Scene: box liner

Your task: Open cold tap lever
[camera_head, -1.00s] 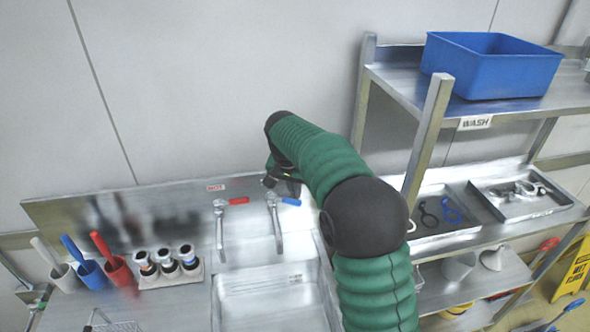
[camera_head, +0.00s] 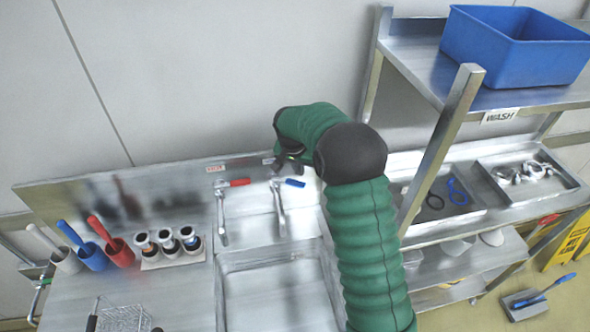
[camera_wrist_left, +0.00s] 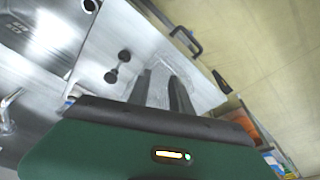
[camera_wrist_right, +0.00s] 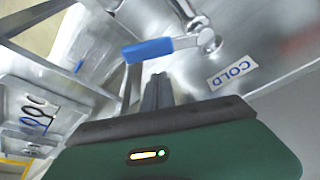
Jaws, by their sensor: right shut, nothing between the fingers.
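The cold tap (camera_head: 278,208) stands at the back of the sink, with its blue lever (camera_head: 295,183) pointing right in the head view. In the right wrist view the blue lever (camera_wrist_right: 148,50) lies just beyond my right gripper's fingertips (camera_wrist_right: 159,80), close to them; contact cannot be told. My right gripper (camera_head: 286,167) is shut and empty, behind and above the lever in the head view. A COLD label (camera_wrist_right: 232,76) is on the metal behind. My left gripper (camera_wrist_left: 163,78) is open and empty; it is out of the head view.
The hot tap with a red lever (camera_head: 237,183) stands left of the cold tap. The sink (camera_head: 275,290) lies in front. Brushes in cups and bottles in a white holder (camera_head: 172,256) stand to the left. A shelf post (camera_head: 441,140) rises to the right of my right arm.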

